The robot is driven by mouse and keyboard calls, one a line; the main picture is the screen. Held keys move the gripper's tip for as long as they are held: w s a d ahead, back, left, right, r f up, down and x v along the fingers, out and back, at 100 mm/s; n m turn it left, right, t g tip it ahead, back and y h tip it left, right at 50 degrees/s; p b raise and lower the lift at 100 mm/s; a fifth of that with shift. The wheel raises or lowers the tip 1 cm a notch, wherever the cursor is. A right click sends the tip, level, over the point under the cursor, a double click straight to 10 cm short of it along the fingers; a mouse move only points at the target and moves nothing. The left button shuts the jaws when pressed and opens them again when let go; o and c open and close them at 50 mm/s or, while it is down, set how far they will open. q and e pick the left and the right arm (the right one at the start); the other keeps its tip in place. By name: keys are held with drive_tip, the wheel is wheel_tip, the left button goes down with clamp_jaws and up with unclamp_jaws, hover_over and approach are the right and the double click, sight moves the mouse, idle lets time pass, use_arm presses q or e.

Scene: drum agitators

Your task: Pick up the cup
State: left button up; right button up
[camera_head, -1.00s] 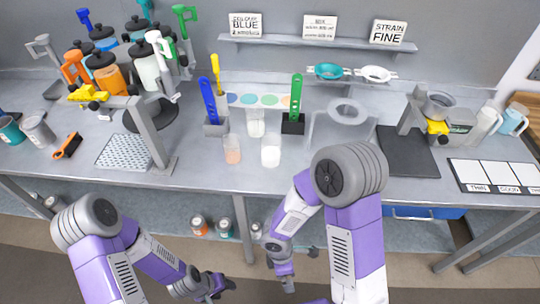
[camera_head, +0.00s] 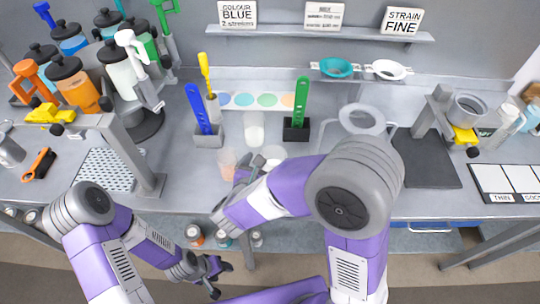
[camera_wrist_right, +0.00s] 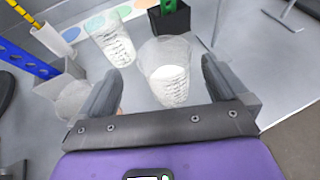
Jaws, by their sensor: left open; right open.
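A clear cup (camera_wrist_right: 166,72) with white contents and printed marks stands upright on the bench. In the right wrist view it shows between the two fingers of my right gripper (camera_wrist_right: 160,66), with no clear contact. A third, pinkish cup (camera_head: 227,160) stands to the left. My left gripper (camera_head: 219,276) is open and low, before the bench.
A clear stand with a ring (camera_head: 362,119) is to the right. Bottles crowd the left.

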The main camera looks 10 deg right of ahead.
sight(278, 150)
drive_tip(key=x, duration=0.4)
drive_tip(key=b+x, duration=0.1)
drive_tip(key=x, duration=0.1)
drive_tip(key=shift+s+d+f, duration=0.1)
drive_tip(key=shift+d+f, duration=0.2)
drive_tip(key=shift+f, duration=0.15)
drive_tip(key=c, duration=1.4)
drive_tip(key=shift+r, duration=0.25)
